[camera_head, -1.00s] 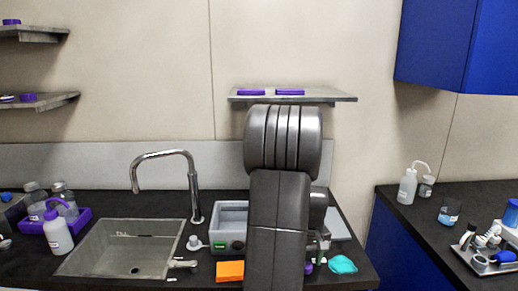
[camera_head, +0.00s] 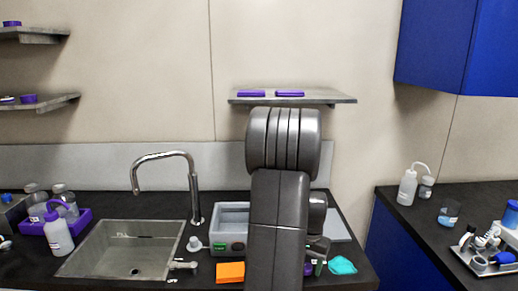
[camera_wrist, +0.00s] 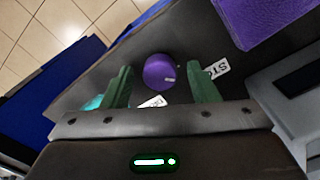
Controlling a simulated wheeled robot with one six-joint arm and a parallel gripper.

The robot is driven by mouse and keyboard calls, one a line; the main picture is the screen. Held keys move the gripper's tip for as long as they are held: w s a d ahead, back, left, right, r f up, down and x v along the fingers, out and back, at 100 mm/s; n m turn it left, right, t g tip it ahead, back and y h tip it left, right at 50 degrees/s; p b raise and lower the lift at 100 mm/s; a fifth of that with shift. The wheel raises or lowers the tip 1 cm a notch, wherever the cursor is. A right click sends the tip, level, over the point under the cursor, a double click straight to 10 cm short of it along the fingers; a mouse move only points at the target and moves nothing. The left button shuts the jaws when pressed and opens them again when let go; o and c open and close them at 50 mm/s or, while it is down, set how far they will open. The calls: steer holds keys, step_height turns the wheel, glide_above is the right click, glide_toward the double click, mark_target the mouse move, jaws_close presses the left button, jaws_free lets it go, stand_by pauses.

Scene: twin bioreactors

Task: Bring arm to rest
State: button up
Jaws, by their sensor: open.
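My arm (camera_head: 278,215) stands folded upright in the middle of the head view and hides part of the counter behind it. My gripper (camera_wrist: 163,85) is open in the wrist view, with its two green fingers apart and nothing held between them. A round purple cap (camera_wrist: 159,71) shows in the gap between the fingers; whether its height is near the fingertips I cannot tell. In the head view my gripper is mostly hidden behind the arm, low at its right side.
A grey box (camera_head: 230,222), an orange sponge (camera_head: 230,272) and a cyan cloth (camera_head: 342,265) lie near the arm. The sink (camera_head: 120,250) and faucet (camera_head: 193,195) are left. A purple block (camera_wrist: 250,18) is close in the wrist view. A shelf (camera_head: 330,97) hangs behind.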

steer(key=m, duration=0.4)
steer(key=shift+m, duration=0.3)
steer(key=m+p, duration=0.1)
steer(key=m, duration=0.3)
steer(key=shift+m, duration=0.4)
